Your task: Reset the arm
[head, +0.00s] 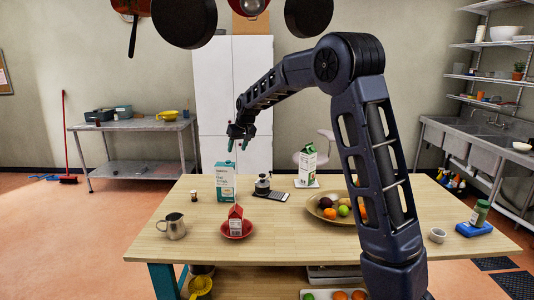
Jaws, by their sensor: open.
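My gripper (238,145) hangs at the end of my arm, pointing down. It is open and empty, with a gap between its two fingertips. It shows just above a tall white and teal carton (226,182) that stands upright on the wooden table (190,240). My arm is raised and bent at the elbow, and its lower link rises across the right part of the view.
On the table stand a metal jug (173,226), a red carton (236,218) in a red bowl (237,236), a fruit bowl (318,212) partly behind my arm, and a green-white carton (307,163). A blue block (474,229) lies right. Pans (184,20) hang overhead.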

